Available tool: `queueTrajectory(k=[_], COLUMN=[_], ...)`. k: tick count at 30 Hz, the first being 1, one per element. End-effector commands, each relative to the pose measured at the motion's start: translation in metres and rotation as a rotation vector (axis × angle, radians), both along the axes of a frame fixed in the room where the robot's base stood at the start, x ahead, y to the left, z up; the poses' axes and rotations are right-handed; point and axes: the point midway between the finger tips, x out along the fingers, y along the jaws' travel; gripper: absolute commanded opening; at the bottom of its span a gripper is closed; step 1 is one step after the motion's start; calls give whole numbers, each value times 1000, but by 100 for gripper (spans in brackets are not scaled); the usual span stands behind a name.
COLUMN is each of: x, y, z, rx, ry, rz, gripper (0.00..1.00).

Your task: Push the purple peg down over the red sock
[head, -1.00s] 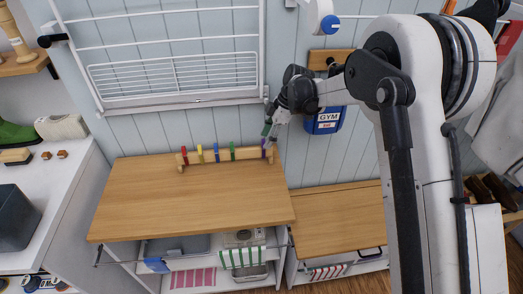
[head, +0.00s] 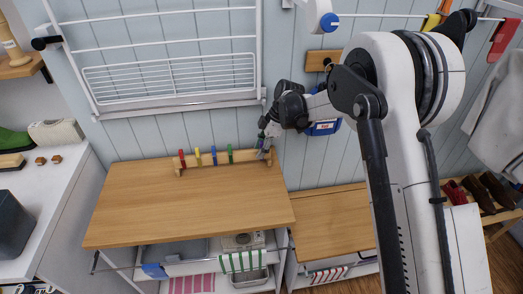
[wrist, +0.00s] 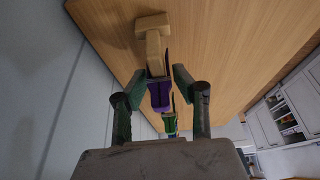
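The purple peg (wrist: 160,95) stands on the wooden rack (head: 188,171) at the right end of its row. In the wrist view it lies between the two fingers of my gripper (wrist: 157,85), with small gaps showing on both sides. My gripper (head: 263,150) reaches the rack's right end in the head view and hides the purple peg there. It looks open around the peg. A red hanging piece (head: 503,38), which may be the red sock, is at the upper right near the line; its shape is not fully clear.
Red (head: 182,158), yellow (head: 198,157), blue (head: 213,155) and green (head: 230,154) pegs stand along the rack. The wooden top (head: 180,215) in front is clear. A wire drying frame (head: 170,75) is on the wall. A blue GYM-labelled item (head: 323,128) hangs behind my arm.

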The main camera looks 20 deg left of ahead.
Motion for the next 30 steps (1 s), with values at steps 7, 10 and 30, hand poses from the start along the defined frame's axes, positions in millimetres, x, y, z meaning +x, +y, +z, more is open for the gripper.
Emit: queueTrajectory(k=[7,10,30], x=[0,0,0], y=[0,0,0], z=[0,0,14], rx=[0,0,0], ry=[0,0,0], rz=[0,0,0], gripper=[0,0,0])
